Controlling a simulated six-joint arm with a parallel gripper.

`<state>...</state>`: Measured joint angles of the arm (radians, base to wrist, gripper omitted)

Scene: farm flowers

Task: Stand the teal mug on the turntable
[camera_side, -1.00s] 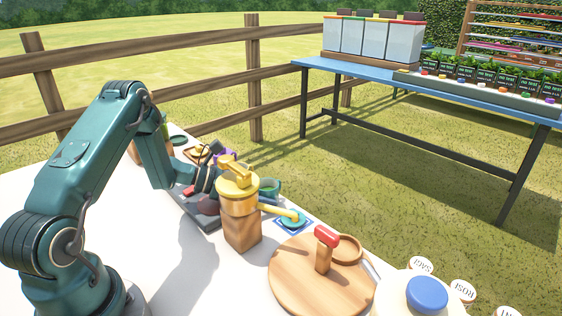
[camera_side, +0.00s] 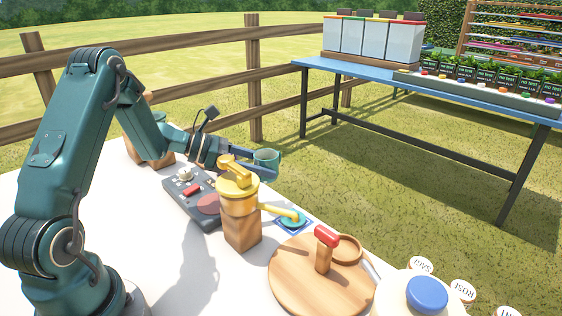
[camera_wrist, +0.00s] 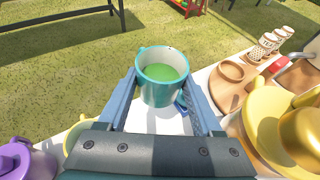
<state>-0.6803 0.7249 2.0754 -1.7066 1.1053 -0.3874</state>
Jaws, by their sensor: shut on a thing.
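The teal mug (camera_side: 267,157) is upright and held up off the table, behind the yellow pump-like device in the side view. In the wrist view the mug (camera_wrist: 162,75) sits between my two blue fingers, its inside showing green. My gripper (camera_side: 260,170) is shut on the mug. The round wooden board with a red-topped post, which looks like the turntable (camera_side: 290,285), lies on the white table at the front, right of the mug. Part of a wooden disc (camera_wrist: 228,98) shows at the right in the wrist view, partly hidden by yellow parts.
The yellow device (camera_side: 239,192) on a wooden block stands between my arm and the wooden board. A dark control panel (camera_side: 178,198) lies left of it. A blue button (camera_side: 427,294) is at the front right. A purple object (camera_wrist: 14,158) shows at the wrist view's lower left.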

